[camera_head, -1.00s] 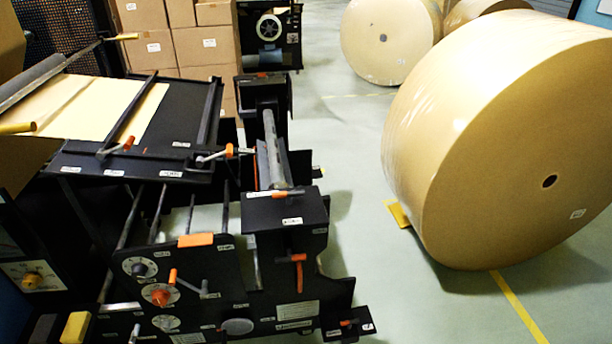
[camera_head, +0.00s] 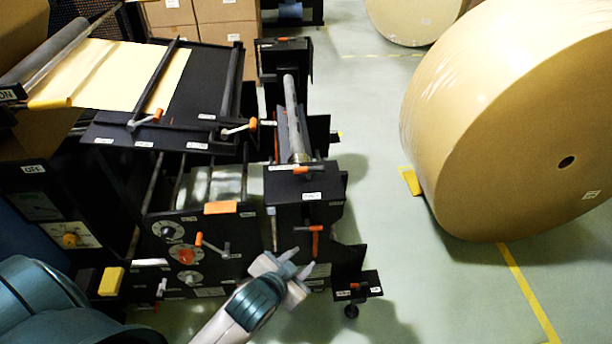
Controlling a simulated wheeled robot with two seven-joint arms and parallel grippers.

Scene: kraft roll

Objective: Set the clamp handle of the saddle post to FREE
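The black saddle post (camera_head: 300,212) stands at the right end of the machine, with a grey roller (camera_head: 292,120) running back from it. An orange clamp handle (camera_head: 316,240) is on the post's front face, with a crossbar at its top and a part hanging down. Another orange lever (camera_head: 308,169) lies across the post's top. The labels are too small to read, so I cannot tell the FREE mark. My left gripper (camera_head: 298,263) is just below and left of the front handle in the picture. Its pale fingers are apart, with nothing seen between them. My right gripper is out of view.
Dials and a red knob (camera_head: 185,254) are on the front panel left of the post. A low black bracket (camera_head: 357,286) juts out at lower right. Floor between is clear.

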